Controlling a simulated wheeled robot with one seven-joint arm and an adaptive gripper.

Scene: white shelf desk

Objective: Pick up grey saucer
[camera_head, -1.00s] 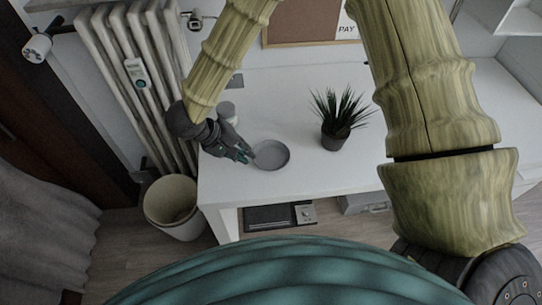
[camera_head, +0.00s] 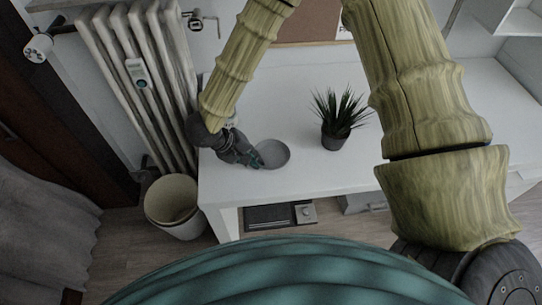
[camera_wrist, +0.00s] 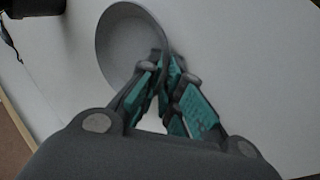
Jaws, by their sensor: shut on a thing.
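The grey saucer (camera_head: 273,153) is a round shallow dish on the white desk (camera_head: 320,180), near its left front part. My gripper (camera_head: 256,163) reaches it from the left and is shut on its near-left rim. In the wrist view the saucer (camera_wrist: 122,48) is at the upper middle, and the teal-padded fingers of my gripper (camera_wrist: 163,70) close on its right-hand rim, one finger on each side. Whether the saucer touches the desk or is slightly raised, I cannot tell.
A potted plant (camera_head: 337,127) stands on the desk right of the saucer. A pale cylindrical object (camera_head: 232,121) is mostly hidden behind my arm. A radiator (camera_head: 140,90) and a bin (camera_head: 172,203) stand left of the desk. The desk's right side is clear.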

